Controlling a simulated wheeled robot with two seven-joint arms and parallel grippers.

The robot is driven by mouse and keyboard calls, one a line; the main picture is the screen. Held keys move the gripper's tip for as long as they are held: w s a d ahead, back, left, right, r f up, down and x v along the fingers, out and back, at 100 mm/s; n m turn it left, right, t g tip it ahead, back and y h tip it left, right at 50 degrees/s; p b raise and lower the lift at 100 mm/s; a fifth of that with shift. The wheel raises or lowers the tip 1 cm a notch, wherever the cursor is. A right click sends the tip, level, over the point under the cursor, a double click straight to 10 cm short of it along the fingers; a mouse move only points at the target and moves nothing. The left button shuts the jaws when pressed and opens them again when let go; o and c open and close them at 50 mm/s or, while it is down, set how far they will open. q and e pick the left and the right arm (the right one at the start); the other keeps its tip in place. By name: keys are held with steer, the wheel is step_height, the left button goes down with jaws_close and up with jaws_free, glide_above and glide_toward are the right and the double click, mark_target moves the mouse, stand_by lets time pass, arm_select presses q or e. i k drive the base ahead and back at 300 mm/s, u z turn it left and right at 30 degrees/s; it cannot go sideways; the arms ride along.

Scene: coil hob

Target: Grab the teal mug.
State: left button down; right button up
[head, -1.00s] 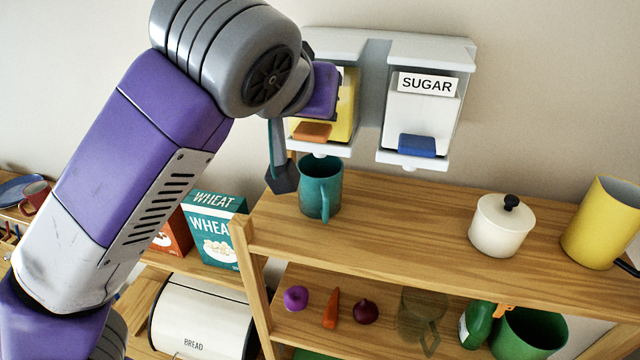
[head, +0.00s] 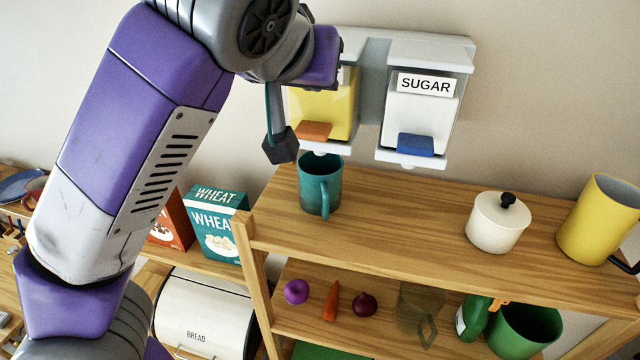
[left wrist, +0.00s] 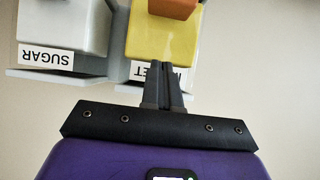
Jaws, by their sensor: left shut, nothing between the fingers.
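The teal mug (head: 319,184) stands upright on the top wooden shelf, under the yellow-filled dispenser, with its handle toward me. The mug does not show in the left wrist view. My right gripper is not in view.
A yellow-filled dispenser (head: 325,105) and a sugar dispenser (head: 419,112) hang on the wall just above the shelf (head: 400,215). Shelf between mug and pot is clear.

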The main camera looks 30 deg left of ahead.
mark_target(320, 178)
steer(key=k, duration=1)
